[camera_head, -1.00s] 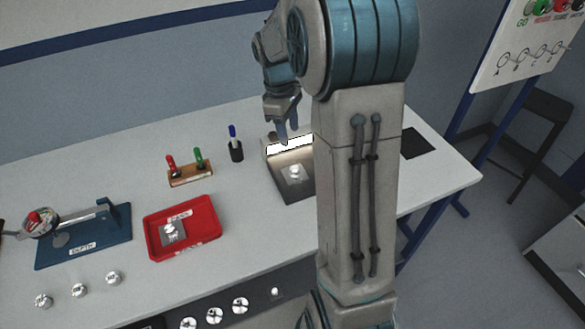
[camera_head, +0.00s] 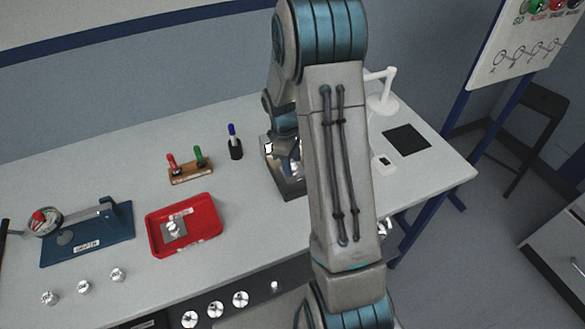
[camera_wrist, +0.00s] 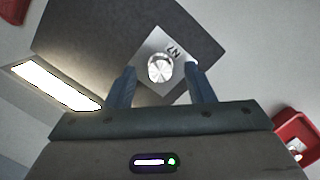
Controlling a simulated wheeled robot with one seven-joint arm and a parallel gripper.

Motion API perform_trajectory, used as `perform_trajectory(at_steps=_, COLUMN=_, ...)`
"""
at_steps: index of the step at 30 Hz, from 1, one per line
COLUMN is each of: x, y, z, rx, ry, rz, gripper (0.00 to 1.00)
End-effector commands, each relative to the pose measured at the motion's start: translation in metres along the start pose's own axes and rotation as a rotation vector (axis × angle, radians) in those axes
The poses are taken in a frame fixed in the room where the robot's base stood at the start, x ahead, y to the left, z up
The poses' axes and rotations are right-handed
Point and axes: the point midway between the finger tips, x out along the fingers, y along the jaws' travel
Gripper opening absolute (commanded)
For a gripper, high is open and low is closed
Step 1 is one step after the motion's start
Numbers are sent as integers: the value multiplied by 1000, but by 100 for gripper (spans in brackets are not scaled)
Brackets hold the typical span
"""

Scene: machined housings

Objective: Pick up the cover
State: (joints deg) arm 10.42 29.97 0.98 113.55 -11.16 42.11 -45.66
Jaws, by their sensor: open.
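A square grey metal plate (camera_wrist: 148,52) with dark lettering and a shiny round knob (camera_wrist: 160,68) lies on a dark pad (camera_wrist: 95,35); it looks like the cover. My gripper (camera_wrist: 161,74) is open above it. In the wrist view the knob lies between the two fingertips, and I cannot tell how much height is left. In the head view my arm hides most of the plate and fingers. A similar plate with a knob (camera_head: 173,228) lies in the red tray (camera_head: 208,234).
A lit bar (camera_wrist: 55,85) stands beside the pad. A pen cup (camera_head: 236,150), a marker stand (camera_head: 190,173) and a blue depth gauge base (camera_head: 88,242) stand to the left. Several shiny knobs (camera_head: 84,287) line the front left. A black square (camera_head: 407,139) lies at right.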

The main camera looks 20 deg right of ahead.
Motion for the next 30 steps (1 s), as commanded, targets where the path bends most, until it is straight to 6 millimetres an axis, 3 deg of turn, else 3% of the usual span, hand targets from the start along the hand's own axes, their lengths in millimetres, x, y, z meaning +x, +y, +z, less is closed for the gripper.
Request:
perform_trajectory(at_steps=10, x=8, y=0, z=0, rx=1, ry=1, rz=1, gripper=48)
perform_trajectory(at_steps=15, x=8, y=0, z=0, rx=1, ry=1, rz=1, gripper=1)
perform_trajectory(at_steps=30, x=-1, y=0, z=1, rx=1, ry=2, rz=2, gripper=0)
